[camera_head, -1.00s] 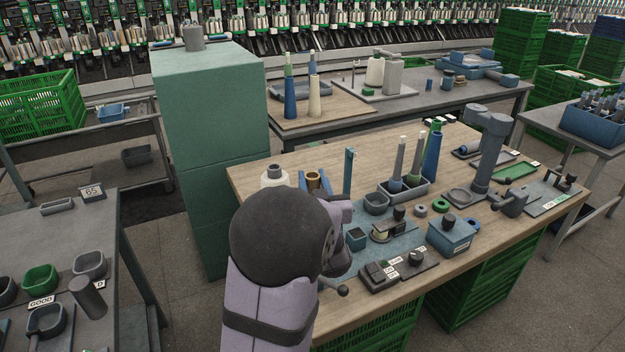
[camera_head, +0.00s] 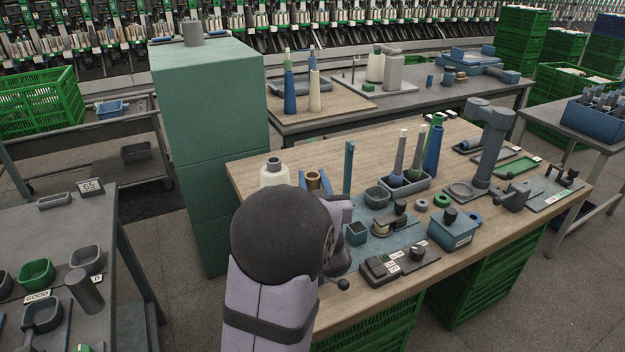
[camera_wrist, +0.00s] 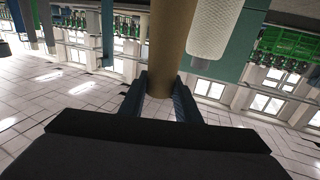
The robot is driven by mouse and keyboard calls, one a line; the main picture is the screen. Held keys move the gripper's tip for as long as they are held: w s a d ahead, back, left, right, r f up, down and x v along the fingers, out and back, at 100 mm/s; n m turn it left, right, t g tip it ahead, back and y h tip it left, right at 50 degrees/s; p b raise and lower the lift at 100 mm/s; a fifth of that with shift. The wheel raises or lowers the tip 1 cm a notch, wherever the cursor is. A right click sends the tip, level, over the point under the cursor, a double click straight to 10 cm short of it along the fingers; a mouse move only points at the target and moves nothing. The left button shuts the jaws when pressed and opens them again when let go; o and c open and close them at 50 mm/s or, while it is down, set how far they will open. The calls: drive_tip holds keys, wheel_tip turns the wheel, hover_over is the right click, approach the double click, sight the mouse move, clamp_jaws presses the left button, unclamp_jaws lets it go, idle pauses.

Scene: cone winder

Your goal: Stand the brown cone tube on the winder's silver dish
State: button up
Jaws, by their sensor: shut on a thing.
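The brown cone tube (camera_head: 313,181) is upright in the head view, just behind my arm's rounded dark joint. In the wrist view the tube (camera_wrist: 166,45) rises between the two dark blue fingers of my gripper (camera_wrist: 160,95), which are shut on it. In the head view the gripper (camera_head: 314,188) is mostly hidden by my arm, and so is the tube's lower end.
A white cone (camera_head: 273,174) stands left of the tube. A tall blue post (camera_head: 348,168) stands to the right. Grey cups, a tray (camera_head: 412,185) of tall cones and a switch box (camera_head: 382,270) crowd the bench further right. The bench's back (camera_head: 300,157) is fairly clear.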

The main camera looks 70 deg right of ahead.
drive_tip(key=o, duration=1.2)
drive_tip(key=shift+v, duration=3.7)
drive_tip(key=shift+w, duration=0.1)
